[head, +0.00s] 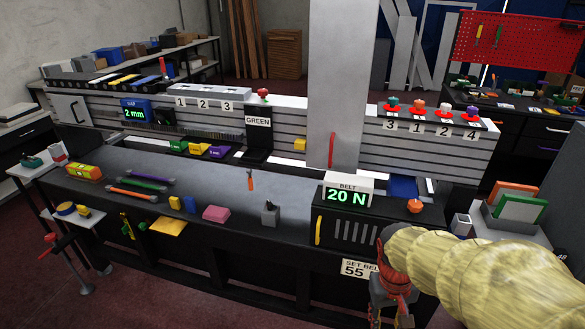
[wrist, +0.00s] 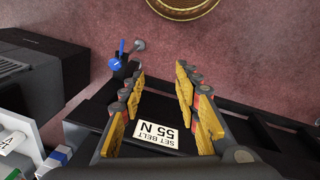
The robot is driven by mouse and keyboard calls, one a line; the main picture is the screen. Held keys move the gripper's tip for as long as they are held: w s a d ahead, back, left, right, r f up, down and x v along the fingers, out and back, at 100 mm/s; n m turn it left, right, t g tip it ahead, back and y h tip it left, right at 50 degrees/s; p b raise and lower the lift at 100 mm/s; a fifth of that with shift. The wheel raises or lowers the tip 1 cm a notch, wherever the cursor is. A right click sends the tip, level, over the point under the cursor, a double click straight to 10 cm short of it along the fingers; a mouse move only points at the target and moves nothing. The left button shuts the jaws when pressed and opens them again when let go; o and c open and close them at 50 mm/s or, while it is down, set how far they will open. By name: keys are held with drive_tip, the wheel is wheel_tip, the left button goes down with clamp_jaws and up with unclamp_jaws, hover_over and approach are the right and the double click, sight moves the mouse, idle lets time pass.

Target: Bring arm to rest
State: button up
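My gripper (head: 392,308) hangs at the lower right in the head view, at the end of my yellow-sleeved arm. It is in front of the table's front edge, just right of the "SET BELT 55" card (head: 358,268). In the wrist view my gripper (wrist: 160,78) has its two yellow-padded fingers spread wide with nothing between them. The card reading "SET BELT 55 N" (wrist: 157,135) shows beyond the fingers. The belt unit (head: 345,232) with a green "20 N" display stands left of my arm.
Small parts lie along the grey table (head: 215,180), including a pink block (head: 216,214) and a grey block (head: 270,213). An orange knob (head: 415,206) sits close to my arm. Green and orange framed panels (head: 520,208) stand to its right. Red floor (wrist: 230,50) lies below the gripper.

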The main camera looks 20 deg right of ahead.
drive_tip(key=a+r+n+t+y, duration=0.1)
drive_tip(key=a+r+n+t, duration=0.2)
drive_tip(key=a+r, duration=1.1)
drive_tip(key=t, duration=0.3)
drive_tip(key=shift+a+r, duration=0.2)
drive_tip(key=shift+r, duration=0.2)
drive_tip(key=shift+s, duration=0.1)
idle(0.5)
